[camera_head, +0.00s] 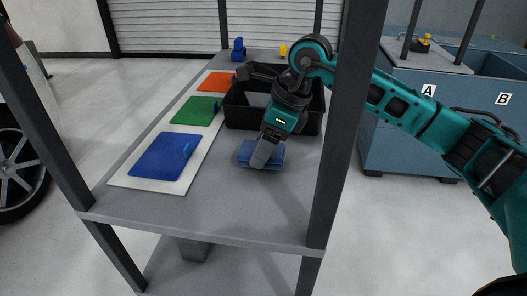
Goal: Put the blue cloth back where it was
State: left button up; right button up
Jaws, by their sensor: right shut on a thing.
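A folded blue cloth (262,153) is at my right gripper, over the grey shelf top in front of the black bin. My right gripper (264,158) points down and is shut on the cloth, covering part of it. I cannot tell whether the cloth touches the shelf. To its left a white board (150,185) carries a blue mat (165,157), a green mat (198,110) and an orange mat (216,81). My left gripper is not in view.
A black bin (236,115) stands behind the cloth, partly hidden by my right arm. Dark rack posts rise at the front left (48,110) and front right (345,130). A blue object (238,50) stands at the back. The shelf's front is clear.

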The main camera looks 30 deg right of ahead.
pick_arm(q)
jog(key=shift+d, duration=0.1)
pick_arm(e)
jog(key=shift+f, duration=0.9)
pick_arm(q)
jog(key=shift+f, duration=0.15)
pick_arm(e)
jog(key=shift+f, duration=0.1)
jog(key=o, duration=1)
jog(key=shift+r, duration=0.2)
pick_arm(q)
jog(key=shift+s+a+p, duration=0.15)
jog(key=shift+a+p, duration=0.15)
jog(key=shift+p, duration=0.2)
pick_arm(e)
jog(key=v, duration=1.2)
